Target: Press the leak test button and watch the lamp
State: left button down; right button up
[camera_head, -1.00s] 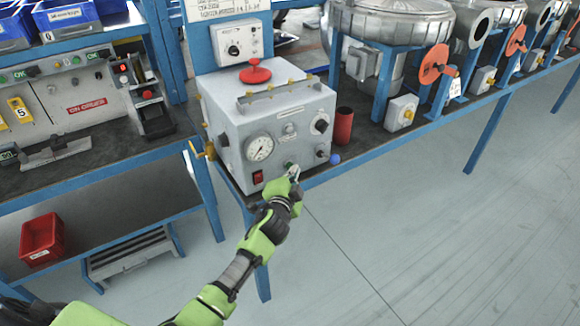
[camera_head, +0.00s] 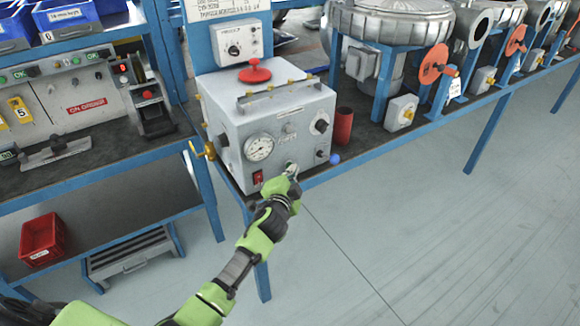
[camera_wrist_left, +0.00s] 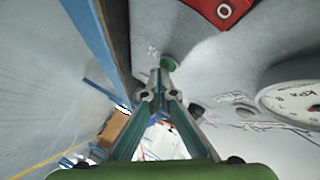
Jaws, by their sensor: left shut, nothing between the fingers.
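The light grey leak test box (camera_head: 235,165) stands on the bench. Its front panel carries a round gauge (camera_head: 260,147), a red switch (camera_head: 258,178) and black knobs. The gauge (camera_wrist_left: 295,100) and red switch (camera_wrist_left: 222,12) also show in the left wrist view. My left gripper (camera_head: 290,169) is shut and empty at the lower front of the panel. In the left wrist view its closed fingertips (camera_wrist_left: 160,78) are at the green button (camera_wrist_left: 169,61), touching or very close; I cannot tell which. I cannot make out a lit lamp on the box. My right gripper is not in view.
A red mushroom-shaped knob (camera_head: 255,72) sits on top of the box. A red cylinder (camera_head: 343,126) and a blue ball (camera_head: 334,159) are to its right. Blowers (camera_head: 390,25) stand further right. The floor in front is clear.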

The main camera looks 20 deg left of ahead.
pick_arm(q)
jog(key=shift+s+d, duration=0.5)
jog(key=shift+s+d, duration=0.8)
jog(key=shift+d, duration=0.2)
jog(key=shift+s+d, duration=0.75)
jog(key=shift+d, duration=0.25)
jog(key=s+f+n+g+h, duration=0.1)
jog(key=s+f+g, duration=0.1)
jog(key=s+f, duration=0.7)
jog(key=s+f+n+g, duration=0.1)
jog(key=s+f+g, duration=0.3)
jog(key=f, duration=0.9)
jog(key=s+f+n+g+h, duration=0.1)
jog(key=s+f, duration=0.7)
jog(key=f, duration=0.4)
jog(key=s+a+f+n+g, duration=0.1)
jog(key=s+f, duration=0.4)
jog(key=s, duration=0.7)
jog(key=s+a+f+n+g, duration=0.2)
jog(key=s+f, duration=0.3)
jog(key=s, duration=0.8)
jog(key=s+a+f+n+g, duration=0.1)
jog(key=s+f+g, duration=0.3)
jog(key=s, duration=0.8)
notch_tip(320, 180, down, 2)
jog(key=shift+s+a+f+n, duration=0.1)
jog(key=shift+s+a+n, duration=0.2)
jog(key=shift+a, duration=0.1)
jog(key=shift+w, duration=0.1)
